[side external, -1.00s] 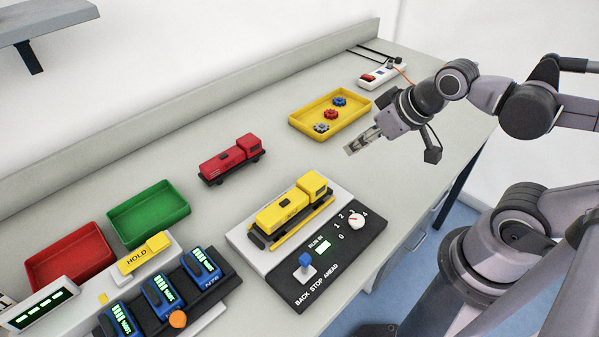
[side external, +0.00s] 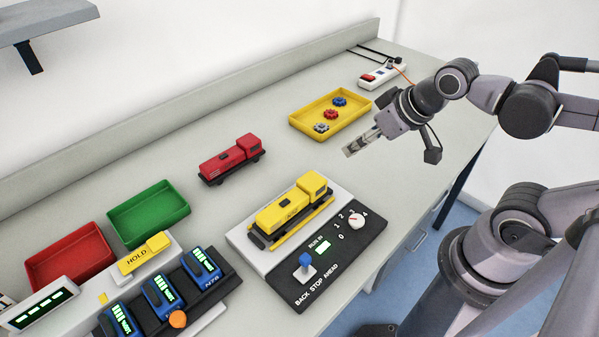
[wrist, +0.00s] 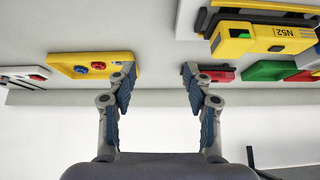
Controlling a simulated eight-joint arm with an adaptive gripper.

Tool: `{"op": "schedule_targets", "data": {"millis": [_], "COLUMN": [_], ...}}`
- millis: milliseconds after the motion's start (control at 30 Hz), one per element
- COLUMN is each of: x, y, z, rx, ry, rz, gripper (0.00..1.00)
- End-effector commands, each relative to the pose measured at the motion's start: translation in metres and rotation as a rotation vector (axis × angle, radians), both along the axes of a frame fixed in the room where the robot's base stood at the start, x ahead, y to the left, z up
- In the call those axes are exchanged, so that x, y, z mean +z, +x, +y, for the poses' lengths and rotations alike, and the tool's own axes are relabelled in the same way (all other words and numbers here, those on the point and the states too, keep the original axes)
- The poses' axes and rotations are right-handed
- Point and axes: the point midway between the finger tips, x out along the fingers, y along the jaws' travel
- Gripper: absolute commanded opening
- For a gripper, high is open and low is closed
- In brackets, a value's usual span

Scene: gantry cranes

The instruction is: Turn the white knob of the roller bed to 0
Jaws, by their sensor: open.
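The roller bed (side external: 241,234) stands on the bench with a yellow locomotive (side external: 290,209) on it. Its black control panel (side external: 318,274) carries the white knob (side external: 357,222), with printed numbers around it and 0 at its lower left. A red mark shows on the knob's upper left side; its exact number is too small to tell. My gripper (side external: 352,150) is open and empty, above the bench and well behind the knob. In the wrist view my gripper (wrist: 159,73) has its fingers spread with nothing between them; the knob is not in that view.
A blue lever (side external: 305,260) stands on the same panel. Green (side external: 150,232) and red (side external: 62,276) trays and a battery charger stand left. Bench between gripper and panel is clear.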

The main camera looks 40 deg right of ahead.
Motion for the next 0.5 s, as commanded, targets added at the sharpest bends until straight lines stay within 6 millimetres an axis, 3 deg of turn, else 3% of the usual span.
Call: {"op": "schedule_targets", "data": {"millis": [167,500], "x": [-0.005,-0.002], "y": [-0.009,-0.045], "z": [0.002,0.024], "rx": [-0.189,-0.900], "ry": [0.160,0.601], "rz": [0.110,0.540], "gripper": [0.52,0.52]}}
